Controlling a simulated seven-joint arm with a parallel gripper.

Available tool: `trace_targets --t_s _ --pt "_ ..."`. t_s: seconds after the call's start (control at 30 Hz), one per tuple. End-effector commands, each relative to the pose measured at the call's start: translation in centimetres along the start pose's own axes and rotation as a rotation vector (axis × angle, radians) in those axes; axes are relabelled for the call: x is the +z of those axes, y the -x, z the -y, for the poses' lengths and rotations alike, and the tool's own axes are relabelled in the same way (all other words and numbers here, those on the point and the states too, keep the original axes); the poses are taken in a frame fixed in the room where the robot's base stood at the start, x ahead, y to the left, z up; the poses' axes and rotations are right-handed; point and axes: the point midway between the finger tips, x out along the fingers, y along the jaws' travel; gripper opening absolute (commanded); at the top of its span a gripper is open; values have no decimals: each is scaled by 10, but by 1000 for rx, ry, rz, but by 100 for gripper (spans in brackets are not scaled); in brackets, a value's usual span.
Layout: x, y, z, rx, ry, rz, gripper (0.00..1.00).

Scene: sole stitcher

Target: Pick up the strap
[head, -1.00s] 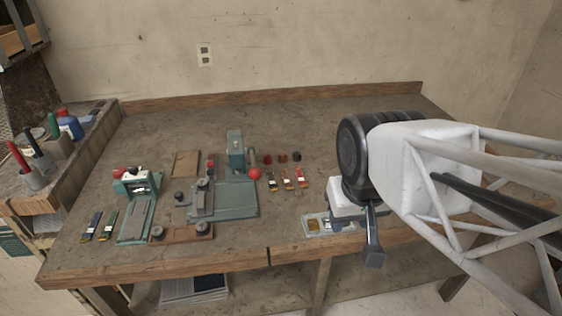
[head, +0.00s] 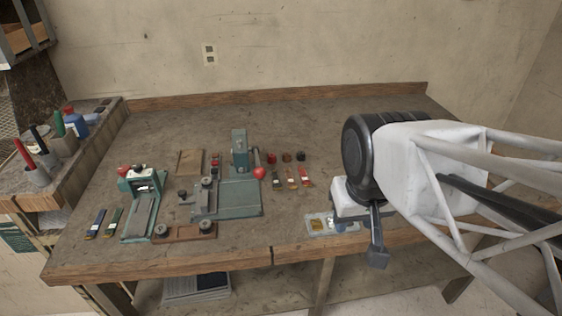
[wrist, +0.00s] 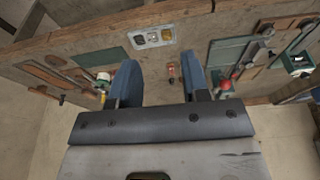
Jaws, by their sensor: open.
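Strips that look like straps lie flat on the workbench (head: 330,125) in two groups. A dark one (head: 277,181), an orange one (head: 291,178) and a red one (head: 305,177) lie right of the green press. A blue one (head: 96,223) and a green one (head: 114,222) lie at the far left. I cannot tell which is the task's strap. My gripper (wrist: 160,88) is open in the wrist view, its blue fingers apart with nothing held. In the head view my arm hides most of it, near the bench's front right edge, away from the strips.
A metal tray (head: 316,217) with small parts lies by the front edge, near my gripper. A green press with a red knob (head: 240,152) stands mid-bench, a smaller green device (head: 138,181) at left. A side shelf (head: 60,170) holds tools. The back of the bench is clear.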

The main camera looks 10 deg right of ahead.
Motion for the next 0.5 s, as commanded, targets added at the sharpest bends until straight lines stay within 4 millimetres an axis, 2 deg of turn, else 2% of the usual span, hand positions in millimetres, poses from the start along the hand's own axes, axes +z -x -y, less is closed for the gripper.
trace_targets --t_s 0.33,0.5 --pt "-1 0 0 0 0 1 47" --pt "-10 -1 0 0 1 5 47"
